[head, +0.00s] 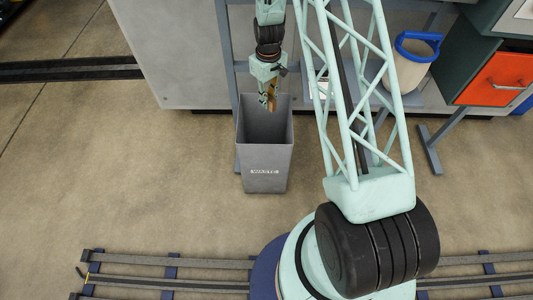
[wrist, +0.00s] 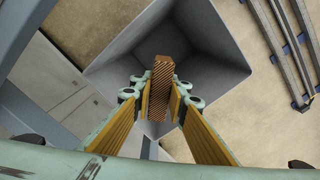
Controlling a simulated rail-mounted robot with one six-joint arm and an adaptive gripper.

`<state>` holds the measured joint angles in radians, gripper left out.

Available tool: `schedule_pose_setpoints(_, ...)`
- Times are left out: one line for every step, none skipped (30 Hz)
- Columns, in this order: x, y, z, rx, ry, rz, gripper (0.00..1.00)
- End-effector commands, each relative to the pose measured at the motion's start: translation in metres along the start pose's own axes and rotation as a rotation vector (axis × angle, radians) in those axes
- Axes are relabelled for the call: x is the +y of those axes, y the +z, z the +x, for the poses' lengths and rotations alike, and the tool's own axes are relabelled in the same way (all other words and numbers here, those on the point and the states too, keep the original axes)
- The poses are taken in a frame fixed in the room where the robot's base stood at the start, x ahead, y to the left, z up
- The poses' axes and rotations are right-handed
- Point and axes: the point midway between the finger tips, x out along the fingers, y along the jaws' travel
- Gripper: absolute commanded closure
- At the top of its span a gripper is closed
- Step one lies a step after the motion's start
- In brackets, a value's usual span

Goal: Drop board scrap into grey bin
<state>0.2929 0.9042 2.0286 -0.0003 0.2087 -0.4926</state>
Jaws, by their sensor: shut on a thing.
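The grey bin (head: 265,160) stands on the floor in the head view, with a "WASTE" label on its front. My gripper (head: 269,95) points down over the bin's open top, near its back rim. In the wrist view my gripper (wrist: 160,100) is shut on the board scrap (wrist: 161,85), a brown strip with a corrugated-looking edge. The scrap lies between the two fingers, over the opening of the bin (wrist: 215,45). Bare grey walls of the bin show around it. The scrap is partly hidden in the head view.
A grey cabinet (head: 180,60) and a blue-grey frame (head: 232,110) stand behind the bin. Rails (head: 170,275) run along the front. The floor left of the bin is clear.

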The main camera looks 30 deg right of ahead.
Motion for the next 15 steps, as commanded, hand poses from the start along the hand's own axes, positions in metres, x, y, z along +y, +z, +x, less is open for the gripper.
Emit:
schedule_pose_setpoints(0.0, 0.0, 0.006, -0.001, -0.001, 0.0, 0.91)
schedule_pose_setpoints(0.0, 0.0, 0.009, -0.001, -0.001, 0.0, 0.91)
schedule_pose_setpoints(0.0, 0.0, 0.012, -0.001, -0.001, 0.0, 0.91)
schedule_pose_setpoints(0.0, 0.0, 0.014, -0.001, -0.001, 0.0, 0.91)
schedule_pose_setpoints(0.0, 0.0, 0.016, -0.001, -0.001, 0.0, 0.91)
schedule_pose_setpoints(0.0, 0.0, 0.019, -0.001, 0.0, 0.0, 0.91)
schedule_pose_setpoints(0.0, 0.0, 0.02, -0.001, 0.0, 0.0, 0.91)
schedule_pose_setpoints(0.0, 0.0, 0.022, 0.0, 0.0, 0.0, 0.91)
schedule_pose_setpoints(0.0, 0.0, 0.024, 0.0, 0.0, 0.0, 0.91)
schedule_pose_setpoints(0.0, 0.0, 0.025, 0.0, 0.0, 0.0, 0.91)
schedule_pose_setpoints(0.0, 0.0, 0.026, 0.0, 0.0, 0.0, 0.91)
schedule_pose_setpoints(0.0, 0.0, 0.027, 0.0, 0.0, 0.0, 0.91)
schedule_pose_setpoints(0.0, 0.0, 0.028, 0.0, 0.0, 0.0, 0.91)
schedule_pose_setpoints(0.0, 0.0, 0.029, 0.0, 0.0, 0.0, 0.91)
schedule_pose_setpoints(0.0, 0.0, 0.029, 0.0, 0.0, 0.0, 0.91)
